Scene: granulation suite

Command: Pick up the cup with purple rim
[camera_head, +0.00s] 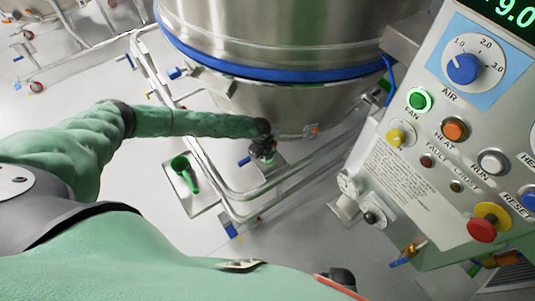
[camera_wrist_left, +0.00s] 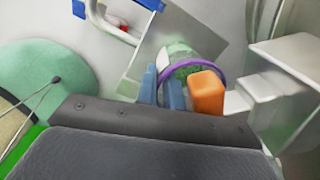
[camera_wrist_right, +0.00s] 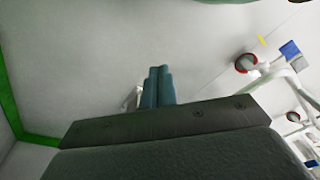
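The cup with purple rim (camera_wrist_left: 186,52) shows in the left wrist view as a clear, greenish cup, its open end toward the camera. My left gripper (camera_wrist_left: 161,90) has its blue fingers a narrow gap apart at the left side of the rim. They look closed on the cup's edge, though the contact is partly hidden. In the head view my left gripper (camera_head: 264,150) is below the steel vessel, with a small part of the cup (camera_head: 268,165) under it. My right gripper (camera_wrist_right: 158,84) is shut and empty, over bare floor.
A green scoop (camera_head: 185,171) lies on a pale plate left of my left gripper. The steel vessel (camera_head: 265,105) and its tube frame (camera_head: 225,192) are close by. A control panel (camera_head: 420,165) stands at the right. An orange block (camera_wrist_left: 207,92) is beside my left fingers.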

